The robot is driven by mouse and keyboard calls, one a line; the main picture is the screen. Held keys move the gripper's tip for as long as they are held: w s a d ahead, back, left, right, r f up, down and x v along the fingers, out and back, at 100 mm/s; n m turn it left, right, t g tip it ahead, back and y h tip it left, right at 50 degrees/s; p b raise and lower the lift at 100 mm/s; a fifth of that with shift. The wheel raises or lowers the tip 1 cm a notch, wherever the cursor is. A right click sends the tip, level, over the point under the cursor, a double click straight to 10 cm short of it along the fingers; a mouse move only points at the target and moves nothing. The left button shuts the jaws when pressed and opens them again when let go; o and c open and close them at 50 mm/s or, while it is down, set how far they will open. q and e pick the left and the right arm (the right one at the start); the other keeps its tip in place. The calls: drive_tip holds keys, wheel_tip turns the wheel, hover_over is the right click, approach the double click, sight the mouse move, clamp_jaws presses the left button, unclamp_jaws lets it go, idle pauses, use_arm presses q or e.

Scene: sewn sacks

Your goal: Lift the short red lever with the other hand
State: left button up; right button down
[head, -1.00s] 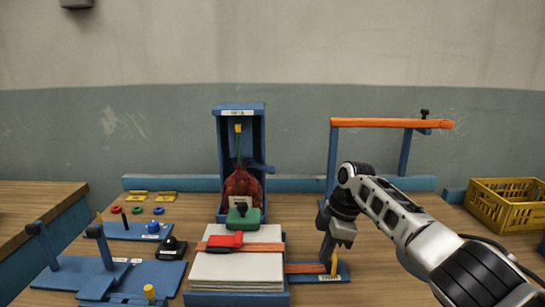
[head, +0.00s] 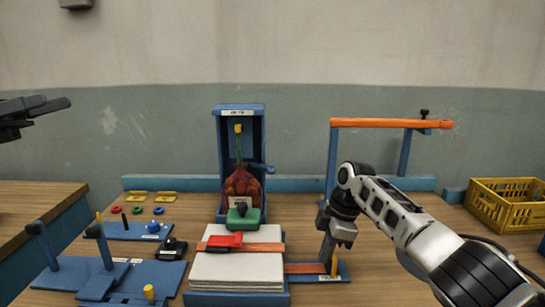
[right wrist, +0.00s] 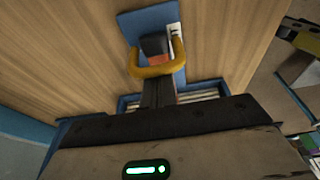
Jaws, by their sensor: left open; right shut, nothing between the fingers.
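The short red lever (head: 224,240) lies flat on an orange strap (head: 262,247) that crosses a stack of white sacks (head: 236,270) in a blue tray (head: 238,299). My left gripper (head: 55,104) is open and empty in the air at the upper left edge, far from the lever. My right gripper (head: 328,262) is shut and empty, pointing down at the blue plate at the strap's right end. In the right wrist view, a yellow loop (right wrist: 154,71) curves by its fingertips; whether they pass through it is unclear.
Behind the stack are a green block (head: 243,217) and a blue upright box (head: 220,150) holding a red net sack. Blue posts stand on plates (head: 160,275) at left. An orange-topped frame (head: 385,123) and a yellow crate (head: 507,208) are at right.

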use_arm(q)
drive_tip(key=w+d+f+m+g+y, duration=0.4)
drive_tip(key=d+f, duration=0.5)
drive_tip(key=d, duration=0.5)
drive_tip(key=m+y, duration=0.1)
drive_tip(key=y, duration=0.9)
approach(236, 236)
drive_tip(key=shift+g, duration=0.4)
drive_tip(key=shift+w+x, duration=0.2)
drive_tip(key=shift+x, duration=2.1)
drive_tip(key=shift+w+x, duration=0.2)
drive_tip(key=shift+x, duration=2.1)
drive_tip(key=c, duration=0.8)
drive_tip(key=shift+c, duration=0.2)
drive_tip(key=shift+r, duration=0.1)
